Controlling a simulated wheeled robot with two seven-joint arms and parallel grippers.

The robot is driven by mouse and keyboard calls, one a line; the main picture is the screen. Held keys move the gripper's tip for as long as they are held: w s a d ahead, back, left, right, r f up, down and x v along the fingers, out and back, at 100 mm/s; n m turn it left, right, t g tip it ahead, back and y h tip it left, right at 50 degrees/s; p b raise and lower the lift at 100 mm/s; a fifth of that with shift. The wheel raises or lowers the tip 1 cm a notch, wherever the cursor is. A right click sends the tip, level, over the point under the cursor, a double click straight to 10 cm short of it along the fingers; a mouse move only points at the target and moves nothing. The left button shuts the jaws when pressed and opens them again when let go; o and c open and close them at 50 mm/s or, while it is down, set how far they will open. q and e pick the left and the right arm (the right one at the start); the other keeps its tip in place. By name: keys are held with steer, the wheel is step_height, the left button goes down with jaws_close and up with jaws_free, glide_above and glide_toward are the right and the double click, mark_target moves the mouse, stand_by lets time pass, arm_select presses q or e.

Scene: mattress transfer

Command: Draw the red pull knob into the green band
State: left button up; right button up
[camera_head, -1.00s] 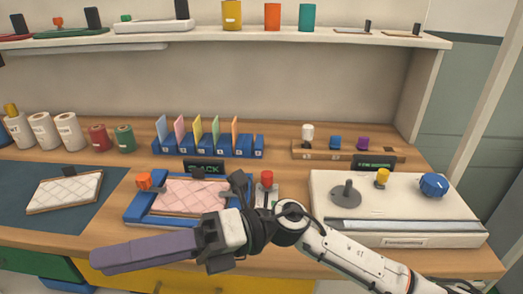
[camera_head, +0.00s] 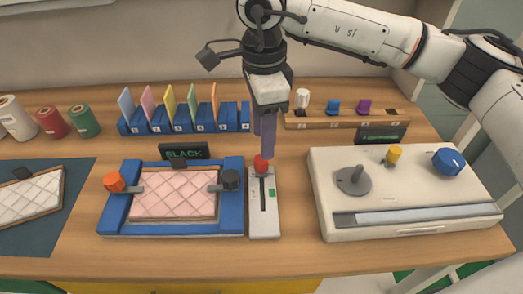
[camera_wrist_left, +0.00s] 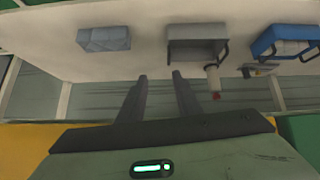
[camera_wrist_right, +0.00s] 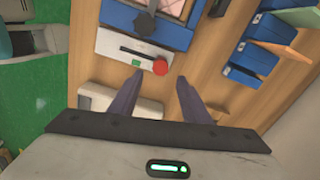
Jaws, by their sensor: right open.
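The red pull knob (camera_head: 261,163) stands at the far end of a pale slider plate (camera_head: 264,228) with a dark slot. A small green band (camera_head: 271,193) marks the plate partway along the slot. My right gripper (camera_head: 265,150) points down just above the knob; in the right wrist view its fingers (camera_wrist_right: 159,80) are apart and the knob (camera_wrist_right: 160,67) lies just beyond the fingertips, roughly between them. Its fingers partly overlap in the head view. My left gripper (camera_wrist_left: 160,78) shows only in its wrist view, with its fingers apart and nothing between them.
A blue frame (camera_head: 116,212) with a pink quilted pad sits left of the plate, its black knob (camera_head: 230,179) close by. A white console (camera_head: 400,185) stands to the right. A SLACK display (camera_head: 184,151) and blue card holders (camera_head: 180,122) stand behind.

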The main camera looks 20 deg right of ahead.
mark_target(261, 167)
step_height(261, 167, down, 7)
steer(key=shift+r+p, duration=0.2)
steer(key=shift+p, duration=0.15)
jaws_close()
